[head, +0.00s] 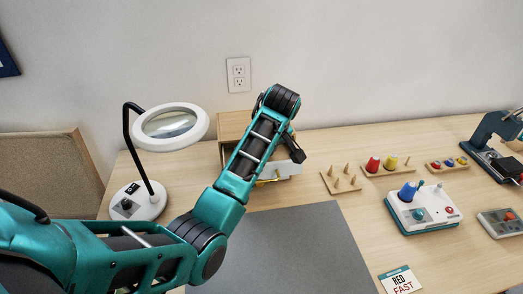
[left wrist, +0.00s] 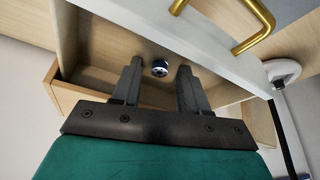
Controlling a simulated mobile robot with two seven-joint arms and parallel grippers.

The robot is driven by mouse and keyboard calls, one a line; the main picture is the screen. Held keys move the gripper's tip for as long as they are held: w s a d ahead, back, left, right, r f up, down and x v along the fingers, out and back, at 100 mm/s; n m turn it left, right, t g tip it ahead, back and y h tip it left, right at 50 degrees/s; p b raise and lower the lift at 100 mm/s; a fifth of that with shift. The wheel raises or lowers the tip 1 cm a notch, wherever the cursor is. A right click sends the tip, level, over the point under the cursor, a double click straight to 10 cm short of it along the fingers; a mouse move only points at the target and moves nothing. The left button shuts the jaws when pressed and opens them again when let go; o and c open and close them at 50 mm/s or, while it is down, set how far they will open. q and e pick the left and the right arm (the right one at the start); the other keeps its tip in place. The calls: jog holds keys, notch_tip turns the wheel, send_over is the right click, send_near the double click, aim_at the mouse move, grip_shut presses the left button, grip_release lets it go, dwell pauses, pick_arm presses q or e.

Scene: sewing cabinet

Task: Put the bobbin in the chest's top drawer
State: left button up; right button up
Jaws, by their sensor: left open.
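The wooden chest (head: 237,122) stands at the back of the table, partly hidden behind my left arm. A drawer with a white front (head: 287,168) and a brass handle (left wrist: 258,28) is pulled out. My left gripper (head: 296,152) is over this drawer, pointing into it. In the left wrist view the left gripper (left wrist: 160,67) is open, its two dark fingers apart. A small dark bobbin with a pale rim (left wrist: 160,68) shows between the fingertips, against the drawer's wooden inside, with gaps to both fingers. I cannot tell if it rests on the drawer floor. My right gripper is not in view.
A magnifier lamp (head: 150,200) stands left of the chest. To the right are an empty peg board (head: 341,180), a board with red and yellow spools (head: 387,167) and a white machine (head: 424,212). A grey mat (head: 290,250) lies clear in front.

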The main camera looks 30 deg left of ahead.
pick_arm(q)
jog(key=v, duration=1.2)
jog(key=shift+r, duration=0.2)
dwell(0.6)
